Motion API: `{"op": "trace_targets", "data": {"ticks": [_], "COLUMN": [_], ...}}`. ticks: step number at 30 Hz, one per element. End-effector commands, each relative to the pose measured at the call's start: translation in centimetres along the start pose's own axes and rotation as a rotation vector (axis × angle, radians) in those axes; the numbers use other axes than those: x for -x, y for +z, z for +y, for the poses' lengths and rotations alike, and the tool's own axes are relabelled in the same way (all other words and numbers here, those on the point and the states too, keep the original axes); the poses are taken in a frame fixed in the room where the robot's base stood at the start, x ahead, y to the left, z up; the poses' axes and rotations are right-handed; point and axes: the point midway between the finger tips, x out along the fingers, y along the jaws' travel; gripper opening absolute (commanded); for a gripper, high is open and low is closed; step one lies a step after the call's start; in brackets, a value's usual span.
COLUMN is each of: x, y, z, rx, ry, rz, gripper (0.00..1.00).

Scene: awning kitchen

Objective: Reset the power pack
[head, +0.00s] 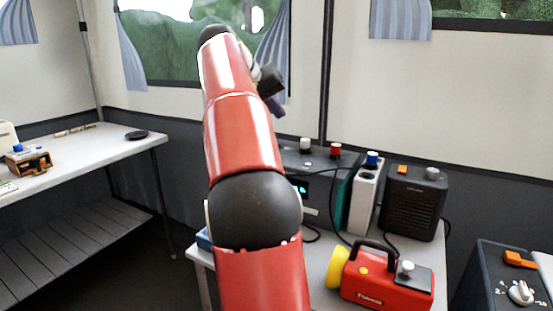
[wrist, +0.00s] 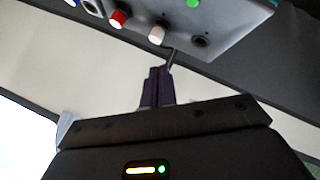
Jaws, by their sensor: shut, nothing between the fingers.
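A grey-green box (head: 341,206) with a lit teal display stands at the back of the right table, partly hidden behind my arm. It carries a white knob (head: 306,144) and a red knob (head: 335,149). No label marks it as the power pack. The wrist view, tilted, shows a grey unit (wrist: 225,22) with a red knob (wrist: 118,18), a white knob (wrist: 157,35) and a green button (wrist: 193,3). My gripper (wrist: 160,72) is shut, its purple fingers together and empty, apart from the knobs. In the head view my gripper (head: 277,108) is raised above the boxes.
A white box with a blue knob (head: 372,159) and a dark heater-like box (head: 413,203) stand to the right. A red lamp (head: 375,288) lies in front, with cables nearby. A dark unit with a dial (head: 521,293) is at far right. A table (head: 95,150) stands left.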

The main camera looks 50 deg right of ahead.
Motion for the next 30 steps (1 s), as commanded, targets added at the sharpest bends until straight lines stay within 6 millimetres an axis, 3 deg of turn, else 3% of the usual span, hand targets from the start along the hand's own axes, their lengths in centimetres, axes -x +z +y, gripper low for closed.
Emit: {"op": "trace_targets", "data": {"ticks": [14, 30], "x": [-0.4, -5.5], "y": [0.2, 3.9], "z": [-0.2, -3.9], "rx": [-0.002, -0.002], "ry": [0.002, 0.001], "rz": [-0.001, 0.001], "gripper": [0.0, 0.0]}}
